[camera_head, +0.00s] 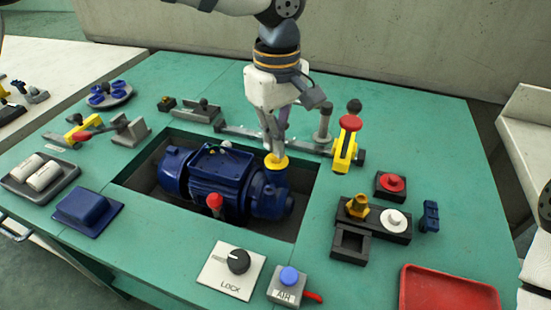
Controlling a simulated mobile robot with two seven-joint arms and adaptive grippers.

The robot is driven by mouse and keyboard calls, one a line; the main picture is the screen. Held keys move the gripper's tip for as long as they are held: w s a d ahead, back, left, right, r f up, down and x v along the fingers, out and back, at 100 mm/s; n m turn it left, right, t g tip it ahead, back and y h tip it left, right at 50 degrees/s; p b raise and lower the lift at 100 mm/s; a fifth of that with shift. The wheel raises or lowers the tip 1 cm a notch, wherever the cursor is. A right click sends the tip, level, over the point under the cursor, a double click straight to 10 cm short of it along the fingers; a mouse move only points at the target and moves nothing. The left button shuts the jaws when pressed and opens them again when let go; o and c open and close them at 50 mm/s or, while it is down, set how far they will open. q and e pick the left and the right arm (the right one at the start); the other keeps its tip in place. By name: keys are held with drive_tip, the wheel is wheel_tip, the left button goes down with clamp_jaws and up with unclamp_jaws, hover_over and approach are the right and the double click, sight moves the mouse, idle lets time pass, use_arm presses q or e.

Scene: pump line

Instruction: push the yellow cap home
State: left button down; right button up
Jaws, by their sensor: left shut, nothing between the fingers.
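The yellow cap (276,163) sits on top of the upright port at the right end of the blue pump (215,178). The pump lies in a dark rectangular recess in the green bench. My left gripper (274,150) points down over the cap, with its fingers shut and empty. Its fingertips are at the cap's top and hide part of it. I cannot tell whether they press on it or how deep the cap sits. My right gripper is not in view.
A yellow clamp with a red handle (347,143) stands right of the recess. A LOCK knob (238,261) and an AIR button (289,276) are in front. A red tray (447,291) lies front right. The green bench (420,120) is clear at back right.

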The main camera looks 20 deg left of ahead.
use_arm(q)
drive_tip(key=shift+f, duration=0.85)
idle(0.7)
